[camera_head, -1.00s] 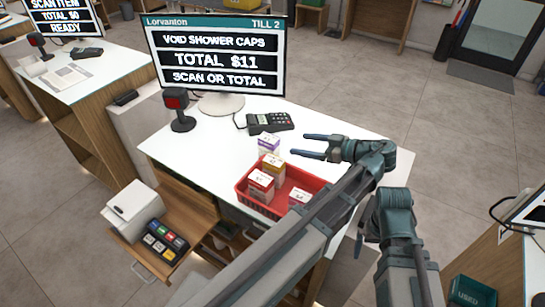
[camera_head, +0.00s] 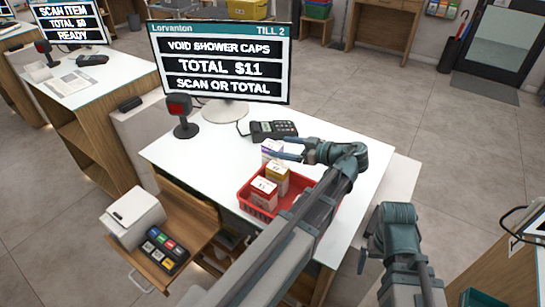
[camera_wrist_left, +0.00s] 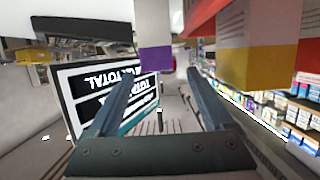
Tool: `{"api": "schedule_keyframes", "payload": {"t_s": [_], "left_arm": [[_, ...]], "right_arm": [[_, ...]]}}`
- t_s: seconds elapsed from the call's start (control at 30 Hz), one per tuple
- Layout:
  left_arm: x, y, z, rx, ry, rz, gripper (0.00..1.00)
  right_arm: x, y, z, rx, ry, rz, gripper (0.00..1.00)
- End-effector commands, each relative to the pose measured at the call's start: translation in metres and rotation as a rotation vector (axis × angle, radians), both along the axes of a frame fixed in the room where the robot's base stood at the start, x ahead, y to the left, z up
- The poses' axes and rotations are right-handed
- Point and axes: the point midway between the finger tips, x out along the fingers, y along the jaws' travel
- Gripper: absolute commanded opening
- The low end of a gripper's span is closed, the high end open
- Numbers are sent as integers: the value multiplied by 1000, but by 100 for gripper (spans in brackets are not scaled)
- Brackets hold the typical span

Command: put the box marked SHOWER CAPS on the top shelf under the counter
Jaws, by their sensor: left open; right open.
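A small white-and-purple box (camera_head: 270,148) stands on the white counter top (camera_head: 207,157), behind the red basket. Its lettering is too small to read, so I cannot tell whether it says SHOWER CAPS. My left gripper (camera_head: 283,149) is open, its fingers pointing left at this box and partly covering it. In the left wrist view the box (camera_wrist_left: 154,40) appears upside down, near the fingertips and between them sideways; contact is not clear. My right gripper (camera_head: 364,258) hangs low at the counter's right side, empty. The under-counter shelf space (camera_head: 229,240) shows only partly.
The red basket (camera_head: 247,202) holds a yellow-and-white box (camera_head: 277,180) and a red-and-white box (camera_head: 263,194). A card terminal (camera_head: 273,130), scanner (camera_head: 182,118) and till screen (camera_head: 222,62) reading "VOID SHOWER CAPS" stand behind. An open drawer (camera_head: 190,240) juts out at front left.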

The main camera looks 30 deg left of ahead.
Motion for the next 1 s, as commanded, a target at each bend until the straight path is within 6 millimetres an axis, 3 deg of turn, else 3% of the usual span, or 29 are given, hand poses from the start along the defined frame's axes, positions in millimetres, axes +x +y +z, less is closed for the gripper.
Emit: {"api": "schedule_keyframes", "payload": {"t_s": [0.4, 0.63, 1.0], "left_arm": [[6, 45, -18, 0, 0, 1, 85], [7, 47, -17, 0, 0, 0, 85], [7, 47, -17, 0, 0, 0, 18]], "right_arm": [[0, 0, -18, 0, 0, 0, 100], [0, 0, -17, 0, 0, 0, 100], [0, 0, -17, 0, 0, 0, 100]]}}
